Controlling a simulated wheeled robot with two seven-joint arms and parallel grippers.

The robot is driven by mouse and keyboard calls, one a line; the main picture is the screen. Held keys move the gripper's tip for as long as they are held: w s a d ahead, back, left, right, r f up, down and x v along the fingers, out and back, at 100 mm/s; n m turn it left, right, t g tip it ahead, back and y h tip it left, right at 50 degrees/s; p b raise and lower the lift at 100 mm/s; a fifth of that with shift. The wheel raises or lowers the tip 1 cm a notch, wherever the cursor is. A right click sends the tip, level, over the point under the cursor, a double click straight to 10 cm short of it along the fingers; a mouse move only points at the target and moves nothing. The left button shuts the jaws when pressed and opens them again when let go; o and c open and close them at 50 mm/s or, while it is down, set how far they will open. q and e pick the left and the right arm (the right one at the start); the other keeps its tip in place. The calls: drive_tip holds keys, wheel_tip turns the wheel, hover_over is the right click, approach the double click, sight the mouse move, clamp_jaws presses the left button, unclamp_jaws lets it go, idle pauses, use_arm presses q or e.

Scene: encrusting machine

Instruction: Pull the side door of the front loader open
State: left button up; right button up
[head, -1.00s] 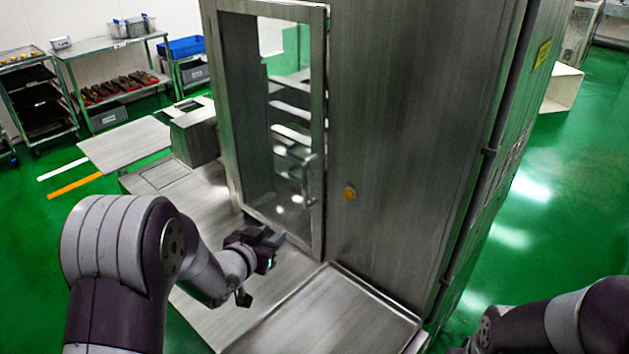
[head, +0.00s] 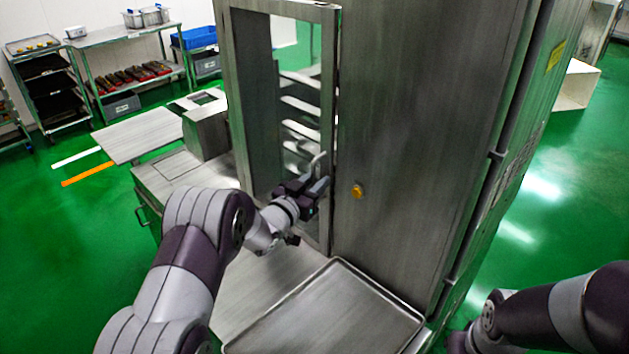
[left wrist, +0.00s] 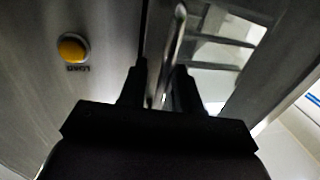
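The side door (head: 328,120) is a tall steel frame with a glass pane on the front of the loader. It appears shut. Its upright metal handle (head: 316,163) is at the door's right edge, and it also shows in the left wrist view (left wrist: 174,45). My left gripper (head: 318,187) is at the handle's lower part and hides some of it. In the left wrist view its two dark fingers (left wrist: 160,80) stand apart, one on each side of the handle, with gaps visible. My right gripper is out of view; only my right arm shows at lower right.
A yellow button (head: 357,191) marked LOAD is on the steel panel right of the door. A flat steel tray (head: 335,310) lies below the door. A side table (head: 140,135) stands to the left. Racks and shelves are farther back.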

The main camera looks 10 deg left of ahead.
use_arm(q)
drive_tip(key=shift+w+a+f, duration=0.1)
drive_tip(key=shift+a, duration=0.05)
clamp_jaws()
